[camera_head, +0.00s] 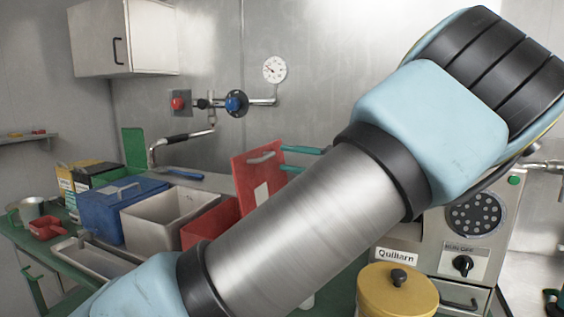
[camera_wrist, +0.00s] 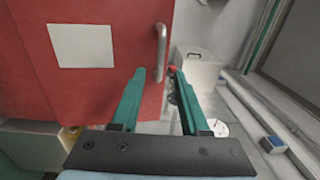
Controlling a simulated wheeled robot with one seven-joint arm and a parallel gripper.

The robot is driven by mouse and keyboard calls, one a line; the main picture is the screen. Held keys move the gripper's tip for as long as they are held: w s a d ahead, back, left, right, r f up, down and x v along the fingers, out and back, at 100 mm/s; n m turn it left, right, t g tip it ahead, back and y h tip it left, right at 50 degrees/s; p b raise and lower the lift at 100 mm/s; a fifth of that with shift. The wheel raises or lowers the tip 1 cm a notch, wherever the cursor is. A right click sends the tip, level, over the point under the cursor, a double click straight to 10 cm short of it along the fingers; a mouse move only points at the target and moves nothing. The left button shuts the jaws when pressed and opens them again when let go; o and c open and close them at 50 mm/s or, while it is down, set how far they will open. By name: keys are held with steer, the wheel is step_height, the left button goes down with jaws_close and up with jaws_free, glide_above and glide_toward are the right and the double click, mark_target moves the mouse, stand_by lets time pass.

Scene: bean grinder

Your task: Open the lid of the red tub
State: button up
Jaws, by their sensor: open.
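The red tub (camera_head: 212,224) stands on the counter in the head view, partly hidden behind my arm. Its red lid (camera_head: 257,180) is raised and stands roughly upright, with a pale handle (camera_head: 261,157) and a white label. In the wrist view the lid (camera_wrist: 110,90) fills the left side, and the handle (camera_wrist: 161,50) is near its right edge. My gripper (camera_wrist: 158,72) is open, with green fingers either side of the handle's lower end in the picture. I cannot tell whether they touch the lid. In the head view my gripper (camera_head: 284,158) is at the lid's right edge, mostly hidden by my arm.
An open whitish tub (camera_head: 150,232) and a closed blue tub (camera_head: 108,203) stand left of the red tub. A yellow lidded pot (camera_head: 397,292) and a grey machine (camera_head: 440,243) are at the right. Wall pipes with a blue valve (camera_head: 236,103) are behind.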

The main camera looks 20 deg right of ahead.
steer(key=b+v, duration=0.2)
steer(key=v, duration=0.6)
